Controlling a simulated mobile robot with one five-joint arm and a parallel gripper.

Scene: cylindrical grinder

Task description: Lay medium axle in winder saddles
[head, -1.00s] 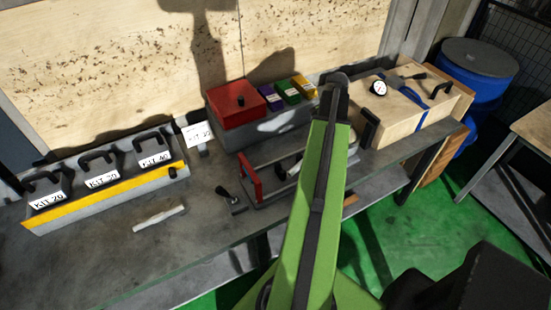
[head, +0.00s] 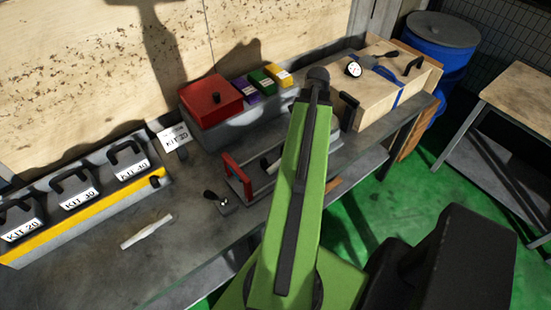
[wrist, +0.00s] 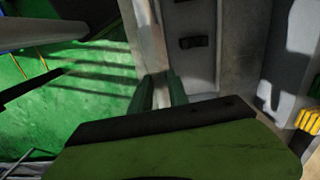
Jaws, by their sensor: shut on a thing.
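In the wrist view, the two green fingers of my gripper (wrist: 161,84) are close together, shut on a pale narrow piece between them. A pale worn bar (wrist: 149,38) runs up the picture from the fingertips; I cannot tell whether it is the medium axle in my grip. In the head view, my arm hides the gripper and whatever it holds. A grey fixture with a red upright end plate (head: 236,177), possibly the winder, stands on the bench, partly behind my arm. Its saddles cannot be made out. A pale stepped rod (head: 147,231) lies loose on the bench to the left.
A red box (head: 211,102) sits on a grey block beside purple, green and yellow boxes. A wooden case with a dial (head: 354,69) stands at right. A yellow-edged rack (head: 85,219) of kit weights stands at left. A black-knobbed lever (head: 219,201) is near the fixture.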

